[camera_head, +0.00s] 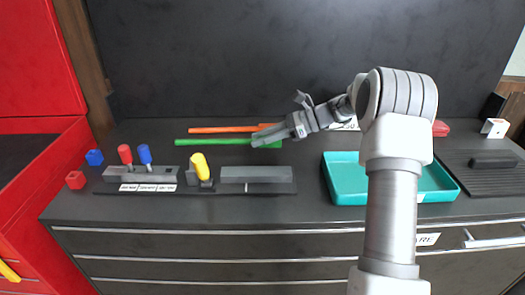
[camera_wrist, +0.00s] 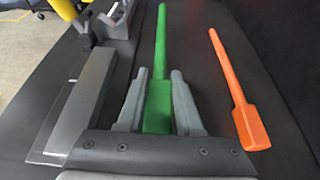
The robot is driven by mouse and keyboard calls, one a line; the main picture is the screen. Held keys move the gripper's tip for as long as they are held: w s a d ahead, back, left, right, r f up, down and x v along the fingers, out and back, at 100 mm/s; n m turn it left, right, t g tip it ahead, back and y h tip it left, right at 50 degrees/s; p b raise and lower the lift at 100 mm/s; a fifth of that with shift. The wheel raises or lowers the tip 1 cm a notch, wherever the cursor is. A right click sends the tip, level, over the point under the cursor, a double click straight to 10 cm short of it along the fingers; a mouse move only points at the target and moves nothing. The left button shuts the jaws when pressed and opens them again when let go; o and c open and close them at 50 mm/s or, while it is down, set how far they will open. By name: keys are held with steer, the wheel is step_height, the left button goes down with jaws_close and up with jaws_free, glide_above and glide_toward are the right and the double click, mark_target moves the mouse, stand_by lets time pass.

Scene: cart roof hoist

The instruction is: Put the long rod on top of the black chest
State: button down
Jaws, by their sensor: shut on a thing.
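The black chest (camera_head: 330,245) has drawers in its front and a dark flat top. A long green rod (camera_head: 210,142) lies lengthwise over the back part of that top. An orange rod (camera_head: 222,129) lies just behind it and looks shorter. My gripper (camera_head: 265,139) is shut on the thick right end of the green rod. In the wrist view, the green rod (camera_wrist: 161,45) runs away between the two fingers of my gripper (camera_wrist: 158,88), with the orange rod (camera_wrist: 230,85) apart to the right. I cannot tell whether the green rod touches the top.
A holder with red and blue handled tools (camera_head: 140,173), a yellow-handled tool (camera_head: 200,166) and a grey block (camera_head: 256,174) stand in front. A teal tray (camera_head: 342,185) is right, a red chest (camera_head: 40,205) left. A dark wall (camera_head: 300,60) rises behind.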

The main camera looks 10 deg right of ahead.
mark_target(262, 158)
steer(key=shift+f+b, duration=0.35)
steer(key=shift+f, duration=1.6)
steer(key=shift+f, duration=0.15)
steer(key=c, duration=0.6)
jaws_free()
steer(key=shift+o, duration=0.2)
